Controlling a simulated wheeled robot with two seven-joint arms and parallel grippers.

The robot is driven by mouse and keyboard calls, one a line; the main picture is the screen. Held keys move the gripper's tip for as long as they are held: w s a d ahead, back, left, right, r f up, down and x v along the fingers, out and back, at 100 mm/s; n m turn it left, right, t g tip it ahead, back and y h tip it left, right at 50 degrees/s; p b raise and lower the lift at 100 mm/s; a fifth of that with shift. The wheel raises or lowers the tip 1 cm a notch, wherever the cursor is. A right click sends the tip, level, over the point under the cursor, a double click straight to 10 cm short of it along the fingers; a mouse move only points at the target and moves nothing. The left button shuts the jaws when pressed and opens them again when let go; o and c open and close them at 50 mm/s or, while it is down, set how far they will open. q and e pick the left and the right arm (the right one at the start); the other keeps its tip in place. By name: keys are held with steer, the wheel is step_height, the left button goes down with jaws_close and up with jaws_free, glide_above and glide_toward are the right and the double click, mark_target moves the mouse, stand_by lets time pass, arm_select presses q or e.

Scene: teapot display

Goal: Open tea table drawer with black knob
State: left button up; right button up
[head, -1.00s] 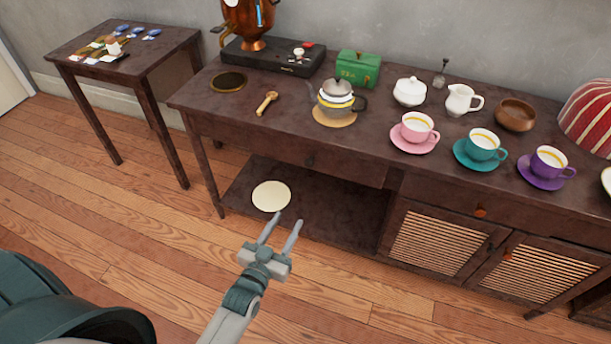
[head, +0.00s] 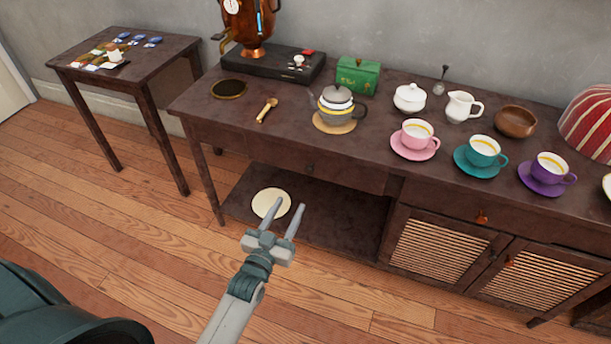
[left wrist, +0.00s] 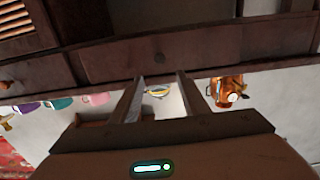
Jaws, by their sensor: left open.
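The dark wooden tea table (head: 290,120) has a wide drawer (head: 270,155) under its left part. A small dark knob (head: 309,168) sits on the drawer front, which looks closed. My left gripper (head: 285,205) is open and empty, in front of and lower in the picture than the knob, apart from it. In the left wrist view the scene is upside down, with the drawer front (left wrist: 200,50) beyond the spread fingers (left wrist: 160,76). My right gripper is not in view.
A teapot (head: 336,105), a green box (head: 358,75) and several cups stand on the tabletop. A second drawer with an orange knob (head: 482,217) is at the right, above slatted doors (head: 440,240). A cream disc (head: 270,204) lies on the low shelf. The floor in front is clear.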

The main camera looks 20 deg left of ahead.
mark_target(308, 171)
arm_select(q)
steer(key=w, duration=1.3)
steer(key=shift+w, duration=0.25)
steer(key=shift+c, duration=0.2)
jaws_close()
